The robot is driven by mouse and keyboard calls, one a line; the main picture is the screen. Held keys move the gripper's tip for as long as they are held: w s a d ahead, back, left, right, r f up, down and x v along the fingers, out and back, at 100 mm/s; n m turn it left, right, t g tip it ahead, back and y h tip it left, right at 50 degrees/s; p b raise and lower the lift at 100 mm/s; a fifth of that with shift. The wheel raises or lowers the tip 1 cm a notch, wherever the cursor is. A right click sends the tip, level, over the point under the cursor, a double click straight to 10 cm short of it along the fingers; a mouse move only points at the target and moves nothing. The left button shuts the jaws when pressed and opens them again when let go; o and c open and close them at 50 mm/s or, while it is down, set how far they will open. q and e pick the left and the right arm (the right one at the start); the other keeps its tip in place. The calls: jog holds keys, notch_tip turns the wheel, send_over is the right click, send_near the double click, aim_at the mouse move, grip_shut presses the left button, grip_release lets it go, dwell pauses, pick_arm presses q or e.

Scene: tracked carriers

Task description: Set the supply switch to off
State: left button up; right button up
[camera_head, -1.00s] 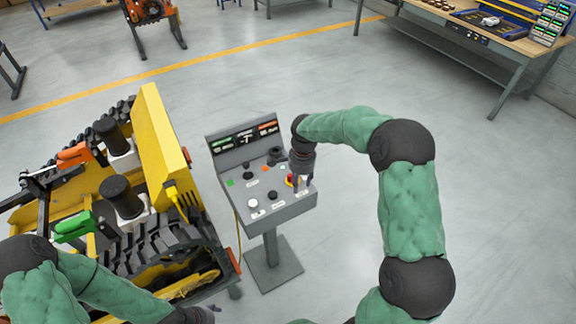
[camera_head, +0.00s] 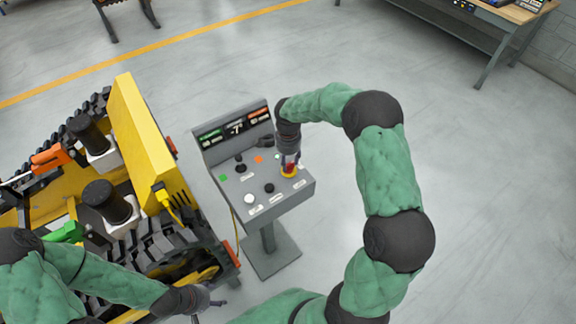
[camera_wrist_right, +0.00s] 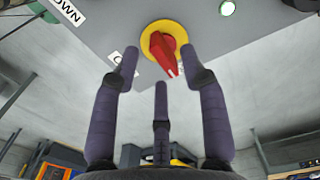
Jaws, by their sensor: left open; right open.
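The supply switch is a red rotary handle on a yellow disc (camera_head: 289,171), at the right side of the grey control panel (camera_head: 255,190). In the right wrist view the red handle (camera_wrist_right: 164,54) lies just beyond my fingertips, pointing down and slightly right. My right gripper (camera_head: 291,160) is over the switch, with its open fingers (camera_wrist_right: 160,80) around the near end of the handle; I cannot tell whether they touch it. My left gripper (camera_head: 209,304) is open and empty, low at the front of the tracked carrier.
The yellow tracked carrier (camera_head: 140,130) stands close left of the panel. The panel also bears black knobs (camera_head: 269,188), a white button (camera_head: 250,199) and a small display (camera_head: 236,128). A workbench (camera_head: 480,30) stands at the back right. The floor right of my right arm is clear.

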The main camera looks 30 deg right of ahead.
aim_at(288, 165)
jog(key=shift+f, duration=1.55)
grip_shut()
